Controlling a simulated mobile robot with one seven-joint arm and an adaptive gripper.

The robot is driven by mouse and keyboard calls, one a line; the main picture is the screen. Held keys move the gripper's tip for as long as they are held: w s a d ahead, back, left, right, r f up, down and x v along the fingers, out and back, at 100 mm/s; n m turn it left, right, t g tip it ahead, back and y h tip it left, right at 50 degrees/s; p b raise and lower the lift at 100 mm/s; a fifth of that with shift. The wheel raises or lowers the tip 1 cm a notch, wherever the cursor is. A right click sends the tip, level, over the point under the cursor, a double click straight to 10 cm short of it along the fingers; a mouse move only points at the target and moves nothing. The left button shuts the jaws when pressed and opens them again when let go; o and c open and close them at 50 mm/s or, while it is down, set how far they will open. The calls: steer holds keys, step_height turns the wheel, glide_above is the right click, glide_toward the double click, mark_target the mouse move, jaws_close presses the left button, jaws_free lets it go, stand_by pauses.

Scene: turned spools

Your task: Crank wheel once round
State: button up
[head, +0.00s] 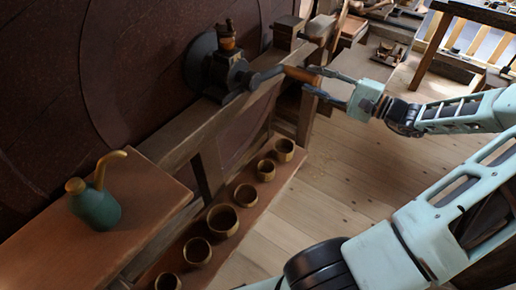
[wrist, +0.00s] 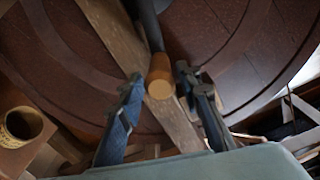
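A dark metal crank mechanism with a round wheel (head: 198,62) stands on the wooden beam in the upper middle of the head view. Its dark crank arm (head: 264,76) reaches right to an orange-brown wooden handle (head: 300,75). In the wrist view the handle (wrist: 160,83) points end-on towards the camera, with the dark arm behind it. My gripper (head: 311,80) is at the handle's free end, one finger on each side. In the wrist view my gripper (wrist: 159,77) is open, with gaps visible between the handle and both fingers.
A green oil can (head: 96,206) stands on a wooden shelf at the left. Several wooden cups (head: 222,219) line a lower plank (head: 256,203). A large dark round panel (head: 140,60) lies behind the crank. Benches with tools fill the upper right. Plank floor at lower middle is clear.

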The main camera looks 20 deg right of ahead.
mark_target(304, 77)
steer(key=x, duration=0.3)
steer(key=shift+w+a+f+b, duration=0.1)
steer(key=shift+w+a+b, duration=0.1)
steer(key=shift+b, duration=0.15)
steer(key=s+a+f+m, duration=0.5)
steer(key=f+m, duration=0.4)
steer(key=f, duration=0.1)
steer(key=s+a+r+m+p, duration=0.1)
steer(key=s+a+m+p, duration=0.8)
steer(key=a+m+p, duration=0.3)
steer(key=shift+s+a+m+p, duration=0.2)
steer(key=shift+a+m+p, duration=0.15)
steer(key=shift+a, duration=0.25)
steer(key=shift+w+d+f, duration=0.1)
steer(key=shift+d+f, duration=0.2)
steer(key=shift+d, duration=0.15)
steer(key=v, duration=1.1)
steer(key=shift+r, duration=0.25)
steer(key=shift+a, duration=0.15)
